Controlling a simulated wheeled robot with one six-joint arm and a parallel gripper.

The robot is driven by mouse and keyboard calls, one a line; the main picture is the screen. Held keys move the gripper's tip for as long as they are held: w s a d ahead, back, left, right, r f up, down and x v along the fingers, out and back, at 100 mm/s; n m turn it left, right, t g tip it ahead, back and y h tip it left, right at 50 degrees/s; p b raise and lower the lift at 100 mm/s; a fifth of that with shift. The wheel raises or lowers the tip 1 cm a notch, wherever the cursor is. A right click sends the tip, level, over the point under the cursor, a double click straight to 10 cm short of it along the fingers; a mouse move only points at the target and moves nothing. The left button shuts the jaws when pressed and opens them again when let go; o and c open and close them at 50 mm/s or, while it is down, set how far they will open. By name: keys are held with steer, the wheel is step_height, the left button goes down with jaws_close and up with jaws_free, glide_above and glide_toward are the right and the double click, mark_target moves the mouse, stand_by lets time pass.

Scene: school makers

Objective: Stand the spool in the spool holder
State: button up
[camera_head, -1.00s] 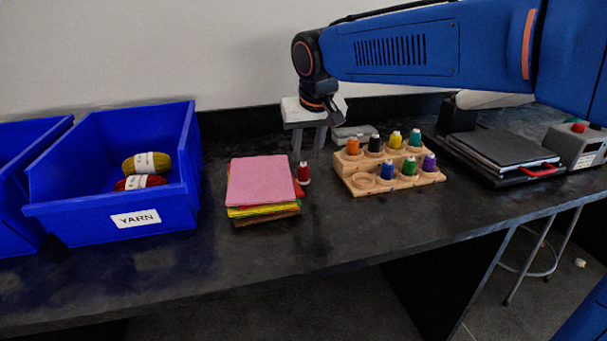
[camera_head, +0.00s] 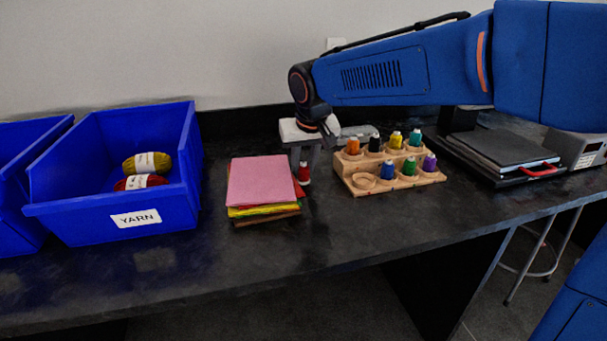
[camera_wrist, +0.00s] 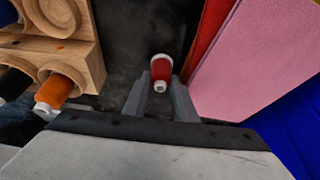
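The red spool (camera_head: 304,173) stands upright on the dark bench, close to the right side of the felt stack. My gripper (camera_head: 304,163) points down over it, with one finger on each side. In the wrist view, the spool (camera_wrist: 161,69) shows between the tips of my gripper (camera_wrist: 160,83), and the fingers look spread. Whether either finger touches it is hard to tell. The wooden spool holder (camera_head: 352,168) stands to the right, with several coloured spools in it. Its front-left ring (camera_head: 365,181) is empty. Part of the holder (camera_wrist: 90,60) shows at the wrist view's upper left.
The felt stack (camera_head: 262,182) lies close on the left of my gripper. Further left is a blue yarn bin (camera_head: 75,220). A grey case (camera_head: 355,132) sits behind the holder, and a black flat press (camera_head: 505,150) stands to the right. The front bench is clear.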

mark_target(303, 163)
steer(key=shift+r, duration=0.15)
jaws_close()
step_height(303, 163, up, 9)
steer(key=shift+r, duration=0.4)
steer(key=shift+s, duration=0.1)
